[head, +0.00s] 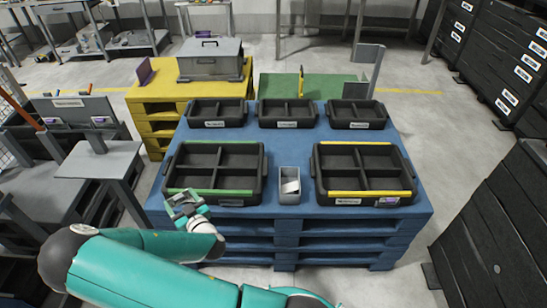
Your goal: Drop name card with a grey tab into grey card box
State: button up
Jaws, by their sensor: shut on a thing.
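The grey card box (283,196) stands on the blue pallet top between two large black trays, with a pale card-like piece visible inside it. My gripper (184,204) is at the near left of the pallet, in front of the green-edged tray and left of the box. It is shut on a small greyish thing, apparently the name card. The fingers and the small picture hide most of it, and I cannot make out its tab. The held thing is apart from the box.
The large black tray with a green edge (215,199) is left of the box; the yellow-edged tray (370,195) is right. Smaller black trays (287,125) line the back. A grey upright plate (370,60) stands behind. A grey stand (98,160) is left.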

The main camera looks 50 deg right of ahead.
jog(key=s+d+r+m+g+h, duration=0.1)
jog(key=s+d+m+g+h, duration=0.25)
jog(key=d, duration=0.95)
jog(key=s+d+m+g+h, duration=0.15)
jog(key=s+d+h, duration=0.4)
jog(key=d, duration=0.75)
jog(key=s+d+r+m+g+h, duration=0.1)
jog(key=s+d+m+h, duration=0.15)
jog(key=s+d, duration=0.7)
notch_tip(320, 180, down, 6)
jog(key=w+d, duration=0.2)
jog(key=shift+w+d+y, duration=0.25)
jog(key=shift+d+y, duration=0.15)
jog(key=shift+y, duration=0.05)
jog(key=shift+r+m, duration=0.1)
jog(key=shift+m, duration=0.15)
jog(key=o, duration=1)
jog(key=shift+o, duration=0.2)
jog(key=shift+s+a, duration=0.1)
jog(key=v, duration=1.3)
jog(key=shift+s+a, duration=0.2)
jog(key=shift+a, duration=0.05)
